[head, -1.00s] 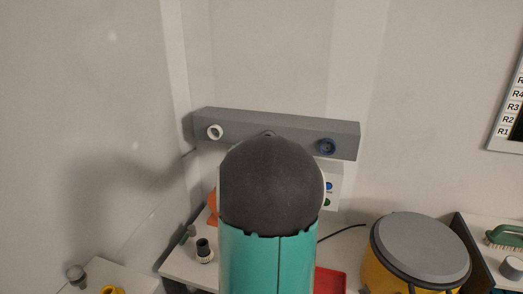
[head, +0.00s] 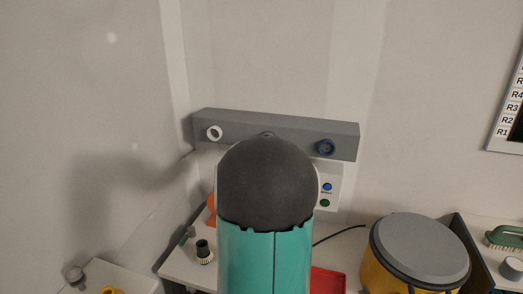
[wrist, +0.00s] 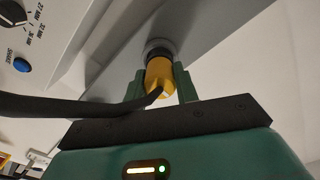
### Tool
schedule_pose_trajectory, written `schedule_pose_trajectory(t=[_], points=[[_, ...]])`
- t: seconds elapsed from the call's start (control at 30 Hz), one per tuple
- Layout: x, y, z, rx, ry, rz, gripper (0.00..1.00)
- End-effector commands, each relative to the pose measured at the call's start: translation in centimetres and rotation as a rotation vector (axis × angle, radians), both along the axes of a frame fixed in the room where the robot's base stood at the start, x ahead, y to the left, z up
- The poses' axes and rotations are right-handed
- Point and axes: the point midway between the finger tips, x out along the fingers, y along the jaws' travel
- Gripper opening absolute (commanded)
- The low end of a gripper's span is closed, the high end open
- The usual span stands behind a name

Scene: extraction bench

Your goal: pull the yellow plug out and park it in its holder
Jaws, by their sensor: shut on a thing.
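The yellow plug (wrist: 157,72) shows in the wrist view, with its far end at a dark round socket (wrist: 158,48) on the underside of a grey bar. I cannot tell how deep it sits. My gripper (wrist: 161,76) is shut on the plug, one green finger on each side. A thick black cable (wrist: 75,104) runs from the left toward the plug. In the head view my arm hides the plug and gripper. A yellow ring (head: 112,291) is at the bottom left edge of the head view; I cannot tell whether it is the holder.
A panel with buttons (head: 327,187), a red tray (head: 328,281) and a black-and-white knob (head: 204,251) are below. A yellow bin with grey lid (head: 421,245) stands right.

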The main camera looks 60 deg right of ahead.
Motion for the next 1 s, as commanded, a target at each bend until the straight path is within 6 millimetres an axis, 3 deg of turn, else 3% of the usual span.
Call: schedule_pose_trajectory(t=[0.7, 0.73, 0.8, 0.87, 1.0], points=[[0.3, -1.6, 0.0, 0.0, 0.0, 0.0, 0.0], [0.3, -1.6, 0.0, 0.0, 0.0, 0.0, 0.34], [0.2, -1.6, 0.0, 0.0, 0.0, 0.0, 0.48], [0.2, -1.6, 0.0, 0.0, 0.0, 0.0, 0.55], [0.2, -1.6, 0.0, 0.0, 0.0, 0.0, 0.55]])
